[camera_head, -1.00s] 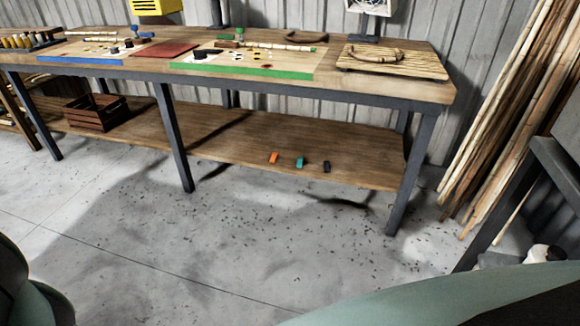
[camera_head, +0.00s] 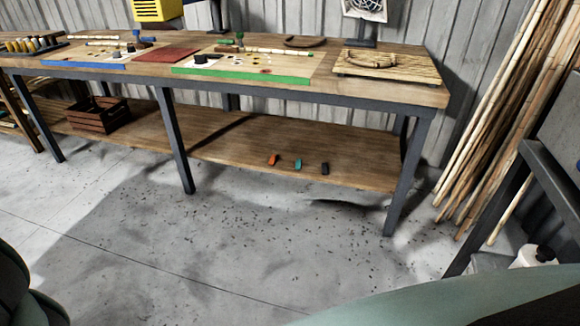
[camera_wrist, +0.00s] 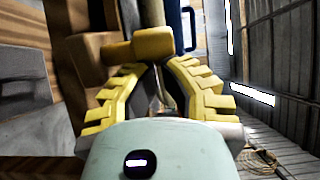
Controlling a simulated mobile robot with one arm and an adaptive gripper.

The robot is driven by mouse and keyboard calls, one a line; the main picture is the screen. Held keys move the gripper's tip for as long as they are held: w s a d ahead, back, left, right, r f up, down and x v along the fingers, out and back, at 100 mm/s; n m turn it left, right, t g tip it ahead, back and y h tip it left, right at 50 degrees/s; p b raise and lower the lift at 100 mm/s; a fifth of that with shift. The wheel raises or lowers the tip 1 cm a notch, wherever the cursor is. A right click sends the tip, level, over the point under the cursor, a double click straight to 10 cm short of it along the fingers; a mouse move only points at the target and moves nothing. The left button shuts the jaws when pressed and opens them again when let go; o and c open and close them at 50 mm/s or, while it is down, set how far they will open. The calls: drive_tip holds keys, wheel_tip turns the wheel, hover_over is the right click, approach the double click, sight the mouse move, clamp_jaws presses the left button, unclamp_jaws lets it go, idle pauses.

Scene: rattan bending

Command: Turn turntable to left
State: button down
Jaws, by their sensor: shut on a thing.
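My gripper (camera_wrist: 158,82) shows in the wrist view, with two ridged yellow fingers closed around a narrow gap. A smooth yellow-brown block (camera_wrist: 138,47) sits right at the fingertips, and the fingers are shut on it. A tan rod-like part (camera_wrist: 153,14) runs up behind it. The fingers hide how the block and rod join. I cannot make out a turntable for certain in either view. A striped wooden board (camera_head: 415,71) with a curved brown piece (camera_head: 370,60) lies at the right end of the workbench in the head view. My gripper is not in the head view.
The long workbench (camera_head: 310,93) carries mats with small parts, and a red-brown panel (camera_head: 165,55). Its lower shelf (camera_head: 230,150) holds a slatted crate (camera_head: 98,117) and small coloured blocks. Bamboo poles (camera_head: 510,110) lean at right. The grey floor in front is clear.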

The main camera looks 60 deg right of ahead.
drive_tip(key=s+a+b, duration=0.2)
drive_tip(key=s+a, duration=0.1)
drive_tip(key=a, duration=0.4)
drive_tip(key=shift+s, duration=0.4)
drive_tip(key=shift+a, duration=0.1)
idle(0.5)
